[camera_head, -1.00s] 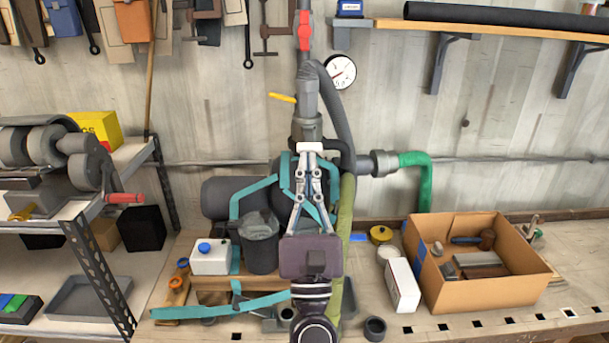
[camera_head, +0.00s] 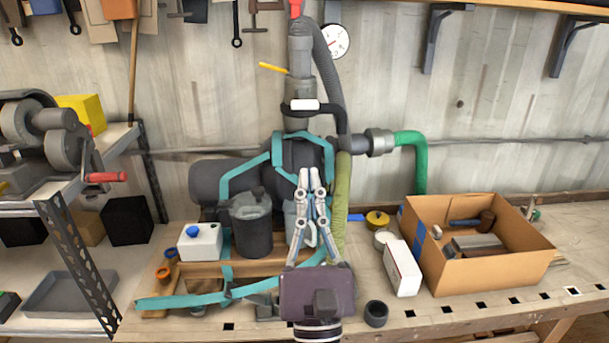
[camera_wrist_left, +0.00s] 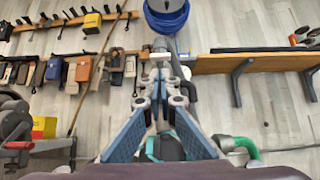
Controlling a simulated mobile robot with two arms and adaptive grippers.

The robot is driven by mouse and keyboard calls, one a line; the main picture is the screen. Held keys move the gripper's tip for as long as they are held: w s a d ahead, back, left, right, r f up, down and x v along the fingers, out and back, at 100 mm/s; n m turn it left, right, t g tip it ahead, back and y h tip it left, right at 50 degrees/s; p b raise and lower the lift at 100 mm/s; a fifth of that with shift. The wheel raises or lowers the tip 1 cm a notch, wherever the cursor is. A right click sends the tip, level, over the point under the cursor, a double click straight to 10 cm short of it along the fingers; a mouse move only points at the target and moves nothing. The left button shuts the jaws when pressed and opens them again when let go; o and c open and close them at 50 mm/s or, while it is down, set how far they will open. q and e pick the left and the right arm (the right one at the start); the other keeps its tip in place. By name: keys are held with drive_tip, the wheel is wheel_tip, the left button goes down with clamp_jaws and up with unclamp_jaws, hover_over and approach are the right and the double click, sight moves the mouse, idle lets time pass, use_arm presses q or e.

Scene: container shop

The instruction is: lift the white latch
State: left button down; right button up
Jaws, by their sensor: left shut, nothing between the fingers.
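The white latch (camera_head: 304,104) is a small white block on a black curved bar in front of the grey vertical pipe, at the centre of the head view. It also shows in the left wrist view (camera_wrist_left: 160,57), just beyond the fingertips. My left gripper (camera_head: 310,174) points up below the latch, in front of the pump with teal straps. Its fingers are shut and empty. In the head view the fingertips are clear of the latch, with a visible gap between. My right gripper is not in view.
A yellow handle (camera_head: 273,68) sticks out left of the pipe above the latch. A green hose (camera_head: 420,160) is to the right. A grey canister (camera_head: 251,228) stands beside my left gripper. An open cardboard box (camera_head: 490,272) and a white carton (camera_head: 402,268) stand on the bench at right.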

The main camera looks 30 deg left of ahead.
use_arm(q)
drive_tip(key=shift+s+d+f, duration=0.2)
drive_tip(key=shift+s, duration=0.25)
drive_tip(key=shift+s+d+f, duration=0.15)
drive_tip(key=shift+s+d, duration=0.05)
drive_tip(key=shift+s, duration=0.25)
